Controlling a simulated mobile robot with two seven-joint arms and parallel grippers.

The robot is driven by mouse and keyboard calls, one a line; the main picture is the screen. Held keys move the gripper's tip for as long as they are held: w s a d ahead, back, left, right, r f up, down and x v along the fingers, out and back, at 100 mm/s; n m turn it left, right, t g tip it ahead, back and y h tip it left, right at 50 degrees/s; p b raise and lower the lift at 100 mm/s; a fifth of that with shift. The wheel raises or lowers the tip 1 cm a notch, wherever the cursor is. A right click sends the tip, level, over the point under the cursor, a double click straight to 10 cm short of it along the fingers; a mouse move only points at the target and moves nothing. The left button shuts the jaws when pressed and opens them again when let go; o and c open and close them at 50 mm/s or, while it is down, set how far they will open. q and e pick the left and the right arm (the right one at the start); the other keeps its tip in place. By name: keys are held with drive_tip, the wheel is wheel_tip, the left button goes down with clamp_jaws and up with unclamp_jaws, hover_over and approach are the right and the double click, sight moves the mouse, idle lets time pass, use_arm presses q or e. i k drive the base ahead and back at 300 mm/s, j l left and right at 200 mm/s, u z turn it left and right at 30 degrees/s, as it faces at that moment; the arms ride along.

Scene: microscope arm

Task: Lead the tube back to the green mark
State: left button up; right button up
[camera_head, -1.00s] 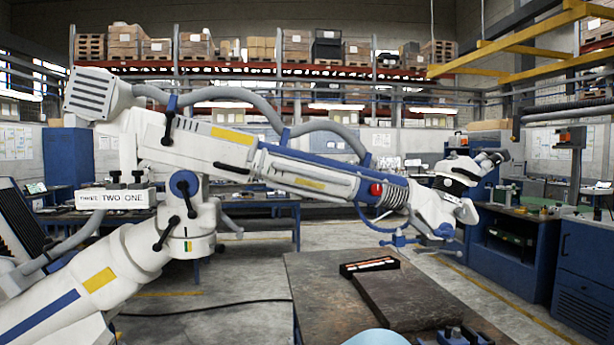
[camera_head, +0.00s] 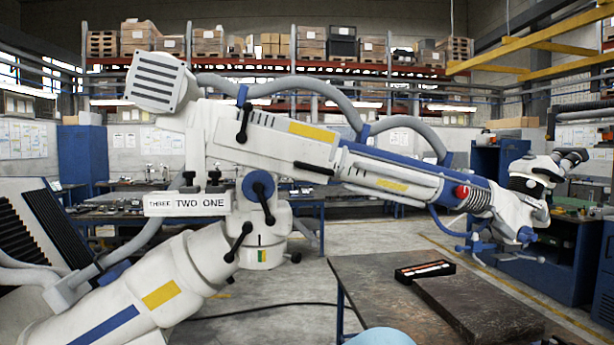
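The white and blue microscope arm (camera_head: 330,160) spans the view from upper left to right. Its long tube (camera_head: 400,180) slopes gently down to the right and ends in the microscope head (camera_head: 528,195). The tube is carried by a pivot with a blue knob (camera_head: 258,187). Below it, on a white collar, is a small green and yellow mark (camera_head: 262,256), with a short black line just above it. The mark is too small to tell their exact alignment. A sign reading THREE TWO ONE (camera_head: 187,204) sits left of the pivot. Neither of my grippers is in view.
A dark worktable (camera_head: 365,290) stands at lower right, bearing a thick dark slab (camera_head: 480,310) and a black tray of small sticks (camera_head: 425,270). A light blue rounded shape (camera_head: 380,338) shows at the bottom edge. Blue cabinets stand at right. Open floor lies behind the arm.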

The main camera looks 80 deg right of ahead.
sight(159, 83)
drive_tip(key=l+u, duration=0.1)
drive_tip(key=u, duration=0.45)
drive_tip(key=i+l+u, duration=0.1)
drive_tip(key=u, duration=0.45)
drive_tip(key=l+u, duration=0.1)
drive_tip(key=u, duration=0.45)
drive_tip(key=l+u, duration=0.1)
drive_tip(key=u, duration=0.5)
drive_tip(key=l+u, duration=0.1)
drive_tip(key=u, duration=0.45)
drive_tip(key=k+u, duration=0.1)
drive_tip(key=u, duration=0.45)
drive_tip(key=l+u, duration=0.1)
drive_tip(key=u, duration=0.45)
drive_tip(key=k+u, duration=0.1)
drive_tip(key=u, duration=0.45)
drive_tip(key=j+u, duration=0.1)
drive_tip(key=u, duration=0.4)
drive_tip(key=k+j+u, duration=0.1)
drive_tip(key=u, duration=0.35)
drive_tip(key=j+u, duration=0.15)
drive_tip(key=u, duration=0.35)
drive_tip(key=j+u, duration=0.15)
drive_tip(key=u, duration=0.35)
drive_tip(key=j+u, duration=0.15)
drive_tip(key=u, duration=0.35)
drive_tip(key=j+u, duration=0.15)
drive_tip(key=u, duration=0.3)
